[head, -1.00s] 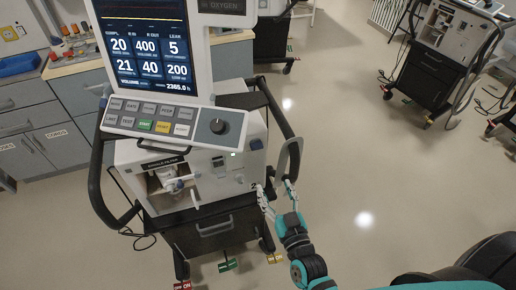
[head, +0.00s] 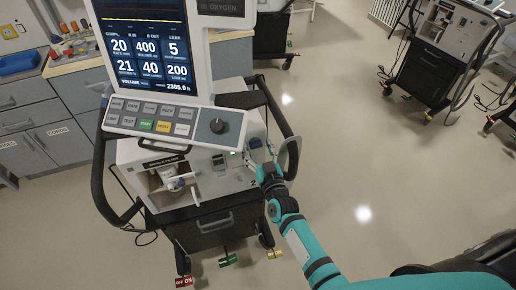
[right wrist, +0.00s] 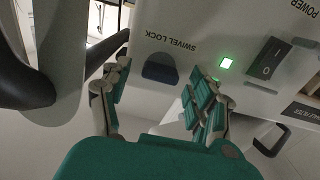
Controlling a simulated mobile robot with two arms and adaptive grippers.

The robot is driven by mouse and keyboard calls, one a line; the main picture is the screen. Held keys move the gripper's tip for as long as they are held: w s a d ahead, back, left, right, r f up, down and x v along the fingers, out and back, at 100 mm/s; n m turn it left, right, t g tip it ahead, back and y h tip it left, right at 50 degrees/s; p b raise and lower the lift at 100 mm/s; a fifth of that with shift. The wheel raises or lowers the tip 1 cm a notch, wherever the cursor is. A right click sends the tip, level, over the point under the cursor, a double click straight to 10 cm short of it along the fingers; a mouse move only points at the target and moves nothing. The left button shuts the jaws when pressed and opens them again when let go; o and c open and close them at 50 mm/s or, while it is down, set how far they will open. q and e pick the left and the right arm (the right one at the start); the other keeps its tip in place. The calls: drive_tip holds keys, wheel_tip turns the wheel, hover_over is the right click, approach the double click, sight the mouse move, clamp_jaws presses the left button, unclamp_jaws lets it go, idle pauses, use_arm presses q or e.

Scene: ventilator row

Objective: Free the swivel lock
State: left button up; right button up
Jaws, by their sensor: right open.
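The swivel lock (right wrist: 160,69) is a dark blue tab on the ventilator's pale side panel, under an upside-down SWIVEL LOCK label in the right wrist view. My right gripper (right wrist: 158,82) is open and empty, with one finger on each side of the tab in that view. I cannot tell whether the fingers touch it. In the head view my right gripper (head: 260,154) is at the right side of the ventilator (head: 215,172), near the panel's edge. My left gripper is not in view.
A green light (right wrist: 225,63) and a black power switch (right wrist: 269,62) sit beside the lock. A dark handle (head: 280,110) curves along the ventilator's right side. Grey cabinets (head: 45,140) stand at left, another ventilator (head: 440,65) at back right. The floor to the right is open.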

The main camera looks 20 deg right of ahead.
drive_tip(key=shift+c, duration=0.3)
drive_tip(key=c, duration=1.1)
drive_tip(key=shift+m, duration=0.3)
drive_tip(key=m, duration=0.3)
drive_tip(key=shift+m, duration=0.3)
drive_tip(key=shift+d+f+m+b, duration=0.1)
drive_tip(key=shift+m+b, duration=0.8)
drive_tip(key=shift+m, duration=2.5)
drive_tip(key=shift+f+m+b, duration=0.1)
drive_tip(key=shift+m+b, duration=0.75)
drive_tip(key=shift+m, duration=2.55)
